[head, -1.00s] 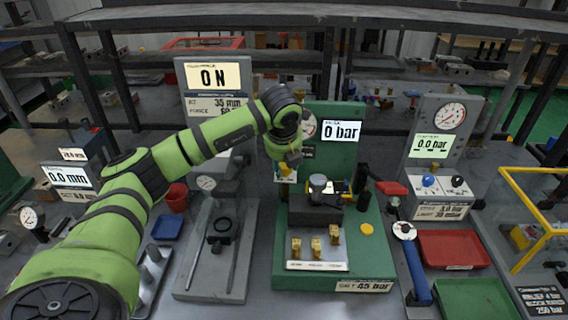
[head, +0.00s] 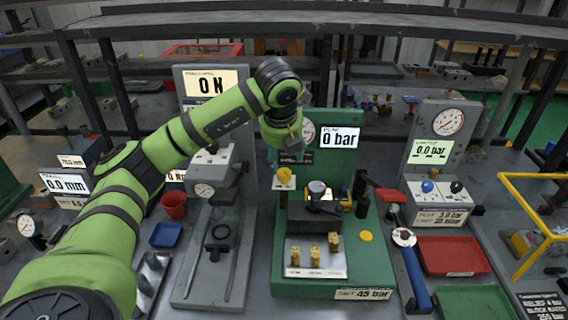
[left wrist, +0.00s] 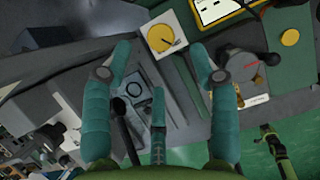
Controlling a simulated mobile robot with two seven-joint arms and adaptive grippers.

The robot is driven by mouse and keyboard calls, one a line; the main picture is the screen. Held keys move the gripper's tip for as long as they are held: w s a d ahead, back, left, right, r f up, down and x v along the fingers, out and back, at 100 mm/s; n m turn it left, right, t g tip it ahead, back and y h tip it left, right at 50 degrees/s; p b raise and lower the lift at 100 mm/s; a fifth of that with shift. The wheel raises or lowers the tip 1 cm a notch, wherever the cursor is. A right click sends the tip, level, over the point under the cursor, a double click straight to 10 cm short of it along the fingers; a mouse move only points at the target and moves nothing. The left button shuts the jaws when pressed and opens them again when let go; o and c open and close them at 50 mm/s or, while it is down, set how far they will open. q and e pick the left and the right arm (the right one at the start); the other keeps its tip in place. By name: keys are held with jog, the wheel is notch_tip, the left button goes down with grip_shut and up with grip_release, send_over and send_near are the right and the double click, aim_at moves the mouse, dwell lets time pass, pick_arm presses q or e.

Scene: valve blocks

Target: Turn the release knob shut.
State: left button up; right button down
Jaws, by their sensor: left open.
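The yellow release knob (head: 284,174) sits on a pale plate at the back left of the green test stand (head: 372,262). In the left wrist view the knob (left wrist: 160,38) shows round, with a dark pointer mark toward its lower right. My left gripper (head: 282,153) is above the knob in the head view, apart from it. In the left wrist view my left gripper (left wrist: 160,50) has its teal fingers spread and empty, with the knob showing beyond and between the tips. The dark valve block (head: 313,217) stands right of the knob. My right gripper is out of view.
A pressure display (head: 339,139) reading 0 bar stands behind the knob. Brass fittings (head: 314,252) stand on the front plate. A grey press (head: 222,185) is to the left, a red-handled valve (head: 390,195) to the right. Red tray (head: 452,256) lies further right.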

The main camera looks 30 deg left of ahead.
pick_arm(q)
jog(key=shift+v, duration=2.3)
